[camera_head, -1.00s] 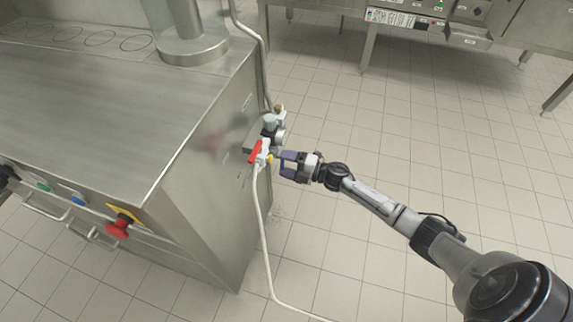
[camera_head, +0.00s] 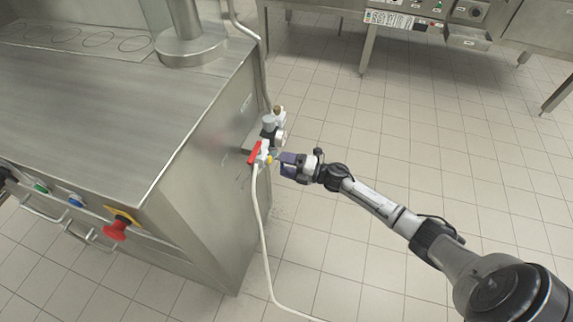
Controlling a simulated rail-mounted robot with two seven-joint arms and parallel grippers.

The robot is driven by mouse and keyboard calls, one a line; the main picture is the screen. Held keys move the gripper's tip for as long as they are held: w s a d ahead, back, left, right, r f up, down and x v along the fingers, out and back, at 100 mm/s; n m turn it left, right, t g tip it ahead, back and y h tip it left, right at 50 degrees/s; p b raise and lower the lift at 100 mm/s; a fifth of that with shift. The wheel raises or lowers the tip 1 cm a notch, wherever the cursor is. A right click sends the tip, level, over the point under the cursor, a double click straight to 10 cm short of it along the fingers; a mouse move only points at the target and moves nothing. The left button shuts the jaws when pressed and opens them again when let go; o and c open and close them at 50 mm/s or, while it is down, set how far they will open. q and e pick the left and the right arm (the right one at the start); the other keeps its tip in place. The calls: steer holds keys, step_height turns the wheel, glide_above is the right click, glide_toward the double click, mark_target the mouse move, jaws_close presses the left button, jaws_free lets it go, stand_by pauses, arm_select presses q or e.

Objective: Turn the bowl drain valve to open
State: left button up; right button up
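The valve with the red lever handle (camera_head: 254,152) is on the side of the steel machine. Its red lever is tilted, with white fittings beside it and a small yellow part (camera_head: 268,160) at its right. My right gripper (camera_head: 285,165) is just right of the valve, its purple fingers pointing at it. A small gap seems to lie between the fingertips and the red lever. The fingers overlap in this view, so their opening is hidden. I see nothing held. My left gripper is out of view.
The steel machine (camera_head: 110,100) fills the left, with a red emergency button (camera_head: 117,228) at its front. A white hose (camera_head: 262,225) runs from the valve down to the floor. Steel tables (camera_head: 380,18) stand at the back. The tiled floor (camera_head: 440,150) is clear.

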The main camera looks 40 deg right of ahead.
steer(key=o, duration=0.5)
steer(key=shift+c, duration=0.2)
steer(key=p+v, duration=0.4)
steer(key=v, duration=1)
